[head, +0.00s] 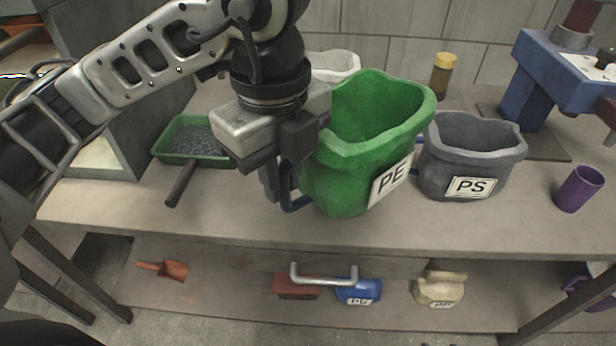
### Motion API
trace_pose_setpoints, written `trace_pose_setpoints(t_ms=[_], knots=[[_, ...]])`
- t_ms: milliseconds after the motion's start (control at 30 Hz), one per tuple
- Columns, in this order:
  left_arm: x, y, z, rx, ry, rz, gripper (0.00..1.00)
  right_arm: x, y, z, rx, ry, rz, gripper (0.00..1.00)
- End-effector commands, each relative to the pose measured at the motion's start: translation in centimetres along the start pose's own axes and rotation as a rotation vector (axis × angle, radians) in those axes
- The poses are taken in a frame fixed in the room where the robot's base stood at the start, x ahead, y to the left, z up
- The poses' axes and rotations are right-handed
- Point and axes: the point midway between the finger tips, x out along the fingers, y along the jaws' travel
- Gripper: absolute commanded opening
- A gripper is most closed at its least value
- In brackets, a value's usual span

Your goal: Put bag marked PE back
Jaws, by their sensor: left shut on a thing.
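The green bag marked PE (350,180) is in the middle of the head view, its open mouth facing up and its body tilted. A dark blue handle (291,200) shows at its left side. My left gripper (278,185) comes down from above on that side and is shut on the bag at the handle; the fingertips are partly hidden. My right gripper is not in view.
A green tray of dark pellets (188,155) and a dark rod (181,184) are left. A white container (335,63) and yellow-capped jar (442,75) stand behind. A purple cup (579,188) and blue machine (540,80) are right. Small bags and a scoop (168,270) lie below.

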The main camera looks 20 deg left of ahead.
Motion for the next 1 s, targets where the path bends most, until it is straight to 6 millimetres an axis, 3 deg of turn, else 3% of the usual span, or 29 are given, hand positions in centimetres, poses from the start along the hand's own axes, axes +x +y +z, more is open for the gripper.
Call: trace_pose_setpoints(t_ms=[333, 500, 867, 1000], knots=[[3.8, -4.1, 7.1, -0.01, 0.003, 0.006, 0.0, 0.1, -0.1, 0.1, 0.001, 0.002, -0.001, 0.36], [6.7, -5.4, 9.4, -0.006, 0.0, 0.007, 0.0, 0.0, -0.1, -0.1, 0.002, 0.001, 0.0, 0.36], [9.9, -6.8, 11.6, -0.003, -0.002, 0.005, 0.0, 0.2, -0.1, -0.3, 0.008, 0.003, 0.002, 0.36], [11.9, -6.7, 11.4, -0.001, 0.0, 0.005, 0.0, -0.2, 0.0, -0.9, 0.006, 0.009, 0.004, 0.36]])
